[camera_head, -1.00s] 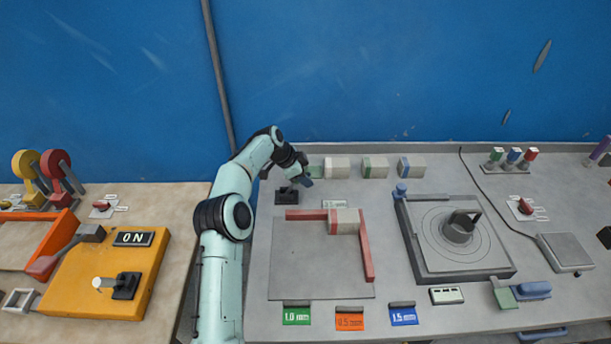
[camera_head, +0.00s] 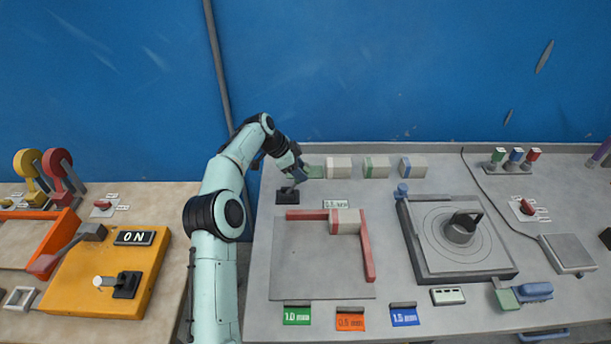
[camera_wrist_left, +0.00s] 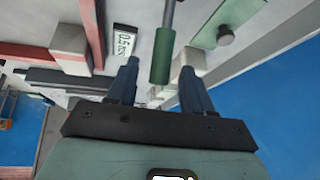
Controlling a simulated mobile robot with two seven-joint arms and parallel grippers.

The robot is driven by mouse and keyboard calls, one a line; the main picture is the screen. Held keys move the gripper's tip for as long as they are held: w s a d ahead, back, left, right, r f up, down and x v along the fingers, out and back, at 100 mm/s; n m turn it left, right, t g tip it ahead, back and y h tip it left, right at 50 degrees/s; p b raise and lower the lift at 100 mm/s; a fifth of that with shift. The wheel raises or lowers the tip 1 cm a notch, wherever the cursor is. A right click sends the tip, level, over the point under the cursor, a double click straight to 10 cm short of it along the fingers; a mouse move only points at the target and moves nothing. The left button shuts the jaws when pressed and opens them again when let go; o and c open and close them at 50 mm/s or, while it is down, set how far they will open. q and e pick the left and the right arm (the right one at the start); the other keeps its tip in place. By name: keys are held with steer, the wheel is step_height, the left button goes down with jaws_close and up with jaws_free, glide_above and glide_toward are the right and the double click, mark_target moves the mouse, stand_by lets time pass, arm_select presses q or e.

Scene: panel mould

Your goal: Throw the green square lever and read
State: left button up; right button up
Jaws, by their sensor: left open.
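The green lever grip (camera_wrist_left: 162,55), on a grey rod, stands between the two fingers of my left gripper (camera_wrist_left: 155,85) in the left wrist view. The fingers are open, one on each side, with gaps showing. In the head view my left gripper (camera_head: 297,174) is over a small black base (camera_head: 287,197) on the grey bench, and the arm hides most of the lever there. My right gripper is not in view.
A square plate (camera_head: 310,265) with red bars lies in front. A turntable (camera_head: 460,240) stands right; an orange box (camera_head: 105,270) stands on the left table.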

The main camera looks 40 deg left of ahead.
arm_select(q)
steer(key=v, duration=0.8)
stand_by(0.6)
